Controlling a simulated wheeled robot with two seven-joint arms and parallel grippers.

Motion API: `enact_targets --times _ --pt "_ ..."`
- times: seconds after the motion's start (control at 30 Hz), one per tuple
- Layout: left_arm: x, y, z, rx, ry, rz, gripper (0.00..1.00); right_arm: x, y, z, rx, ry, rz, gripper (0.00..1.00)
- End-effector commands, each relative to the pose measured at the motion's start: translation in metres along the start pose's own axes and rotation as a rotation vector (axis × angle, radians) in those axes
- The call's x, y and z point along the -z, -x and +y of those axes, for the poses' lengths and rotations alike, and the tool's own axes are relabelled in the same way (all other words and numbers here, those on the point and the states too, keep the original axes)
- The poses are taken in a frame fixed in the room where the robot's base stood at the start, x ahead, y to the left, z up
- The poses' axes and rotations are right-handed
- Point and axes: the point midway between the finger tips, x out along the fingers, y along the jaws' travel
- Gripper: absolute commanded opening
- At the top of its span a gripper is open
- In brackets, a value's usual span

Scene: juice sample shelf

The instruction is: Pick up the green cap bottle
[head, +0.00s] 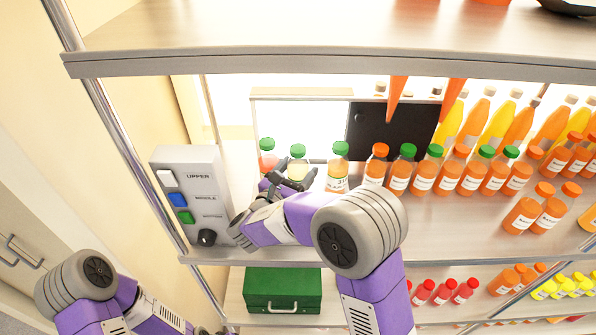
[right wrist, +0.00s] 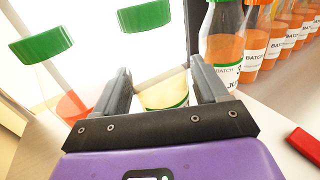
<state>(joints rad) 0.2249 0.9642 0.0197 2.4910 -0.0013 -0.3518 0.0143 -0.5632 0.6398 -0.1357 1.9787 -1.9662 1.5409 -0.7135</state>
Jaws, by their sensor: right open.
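Three green cap bottles stand at the left end of the middle shelf in the head view: one with red-orange contents (head: 267,160), one pale yellow (head: 298,166) and one with a label (head: 338,170). My right gripper (head: 291,182) is at the pale yellow bottle, partly hidden by my arm. In the right wrist view its two fingers (right wrist: 163,86) are apart, with the pale yellow bottle's green cap (right wrist: 145,15) and label (right wrist: 167,94) showing between and beyond them. Whether the fingers touch it I cannot tell. My left gripper is not seen, only its arm at lower left.
Several orange bottles (head: 398,172) stand in a row to the right. A grey button box (head: 190,190) is on the left post. A dark panel (head: 385,130) stands behind. A green box (head: 282,289) is on the lower shelf. The upper shelf edge (head: 330,62) is overhead.

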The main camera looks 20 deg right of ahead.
Motion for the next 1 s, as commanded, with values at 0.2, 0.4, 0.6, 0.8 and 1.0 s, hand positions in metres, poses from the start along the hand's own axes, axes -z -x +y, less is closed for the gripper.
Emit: enact_targets --times 0.2,0.4,0.6,0.8,1.0 --pt "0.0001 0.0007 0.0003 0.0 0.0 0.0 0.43 0.0005 -0.0058 0.0003 -0.002 0.001 0.0 0.73" --pt "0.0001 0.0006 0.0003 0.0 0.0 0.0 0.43 0.0006 -0.0055 0.0002 -0.002 0.001 0.0 0.55" --pt "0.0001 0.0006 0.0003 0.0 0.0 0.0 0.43 0.0006 -0.0054 0.0001 -0.001 0.001 0.0 0.24" --pt "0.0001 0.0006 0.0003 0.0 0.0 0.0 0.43 -0.0001 -0.0054 0.0001 -0.001 0.0 -0.001 0.24" --pt "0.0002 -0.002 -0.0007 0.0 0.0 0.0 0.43 -0.0057 -0.0027 -0.0013 -0.001 -0.001 -0.001 0.24"
